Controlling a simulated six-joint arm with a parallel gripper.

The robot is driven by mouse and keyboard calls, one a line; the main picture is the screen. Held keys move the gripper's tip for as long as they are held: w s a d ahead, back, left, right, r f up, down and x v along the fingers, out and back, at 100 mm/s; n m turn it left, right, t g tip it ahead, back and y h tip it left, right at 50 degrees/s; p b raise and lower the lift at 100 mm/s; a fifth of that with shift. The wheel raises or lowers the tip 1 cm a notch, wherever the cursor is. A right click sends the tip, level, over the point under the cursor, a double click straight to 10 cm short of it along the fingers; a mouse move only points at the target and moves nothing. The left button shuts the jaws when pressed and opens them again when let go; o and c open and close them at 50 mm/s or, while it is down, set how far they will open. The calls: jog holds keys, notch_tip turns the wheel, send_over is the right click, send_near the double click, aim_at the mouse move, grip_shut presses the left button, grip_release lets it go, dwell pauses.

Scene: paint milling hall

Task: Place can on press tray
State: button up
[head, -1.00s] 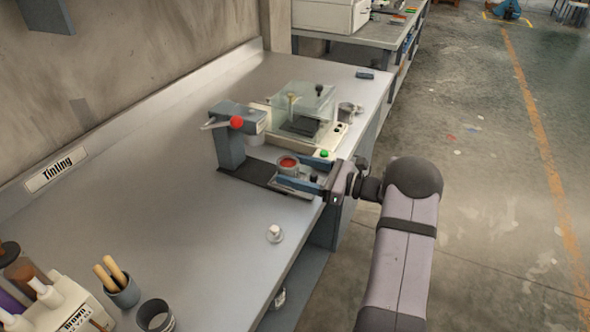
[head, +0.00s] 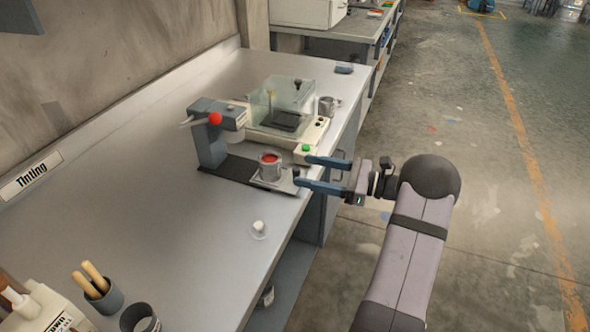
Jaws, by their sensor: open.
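A small metal can (head: 270,167) with red paint in its open top stands upright on the press tray (head: 286,183), a pale plate at the front of the press. The press (head: 210,145) has a grey column and head with a red knob, on a dark base. My gripper (head: 301,171) is open and empty, to the right of the can. Its two blue fingers point left toward the can and are clear of it.
A balance with a clear cover (head: 283,105) and a metal mug (head: 329,106) stand behind the press. A small white-topped item (head: 259,228) lies in front. Brush pot (head: 103,294) and dark cup (head: 140,318) are at the near left. The floor to the right is clear.

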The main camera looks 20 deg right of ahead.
jog(key=shift+v, duration=1.25)
